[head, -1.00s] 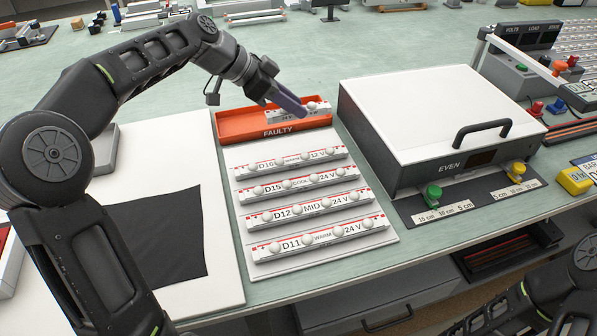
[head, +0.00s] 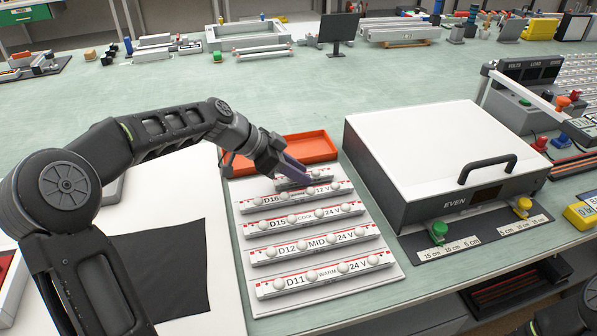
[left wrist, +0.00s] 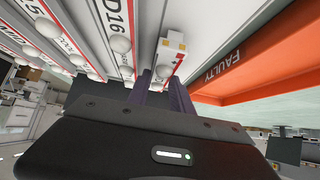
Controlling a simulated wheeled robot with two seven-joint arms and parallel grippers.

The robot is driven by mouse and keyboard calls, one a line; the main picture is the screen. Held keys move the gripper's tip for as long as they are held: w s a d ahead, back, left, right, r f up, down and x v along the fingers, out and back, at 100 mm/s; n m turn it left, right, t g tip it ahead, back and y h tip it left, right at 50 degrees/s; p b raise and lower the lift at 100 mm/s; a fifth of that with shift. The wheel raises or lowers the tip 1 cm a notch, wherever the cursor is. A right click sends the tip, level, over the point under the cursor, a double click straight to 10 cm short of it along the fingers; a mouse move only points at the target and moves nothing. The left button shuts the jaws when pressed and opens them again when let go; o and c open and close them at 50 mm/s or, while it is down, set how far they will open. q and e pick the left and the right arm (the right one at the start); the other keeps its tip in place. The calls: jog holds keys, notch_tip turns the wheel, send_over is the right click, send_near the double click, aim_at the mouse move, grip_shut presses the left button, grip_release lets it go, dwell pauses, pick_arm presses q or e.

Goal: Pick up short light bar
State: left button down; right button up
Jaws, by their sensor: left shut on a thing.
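My left gripper (head: 294,170) is shut on the short light bar (head: 312,180), a small white bar with bulbs, partly hidden by the fingers. It is over the far end of the white board (head: 248,196), just behind the D16 bar (head: 270,202). Whether it touches the board I cannot tell. In the left wrist view the short bar (left wrist: 172,42) shows its white end with yellow squares, beside the D16 bar (left wrist: 118,18).
The orange FAULTY tray (head: 318,143) behind the board looks empty. The D15 (head: 280,226), D12 (head: 290,250) and D11 (head: 300,282) bars lie in rows on the board. A white-lidded box (head: 430,140) stands to the right; a black cloth (head: 165,265) lies to the left.

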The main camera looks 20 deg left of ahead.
pick_arm(q)
jog(key=shift+f, duration=0.15)
pick_arm(e)
jog(key=shift+f, duration=0.15)
pick_arm(q)
jog(key=c, duration=1.4)
grip_release()
jog(key=shift+r, duration=0.2)
jog(key=v, duration=1.2)
pick_arm(e)
jog(key=shift+f, duration=0.1)
pick_arm(q)
jog(key=shift+f, duration=0.1)
jog(key=shift+d, duration=0.1)
pick_arm(e)
jog(key=o, duration=0.4)
jog(key=shift+c, duration=0.2)
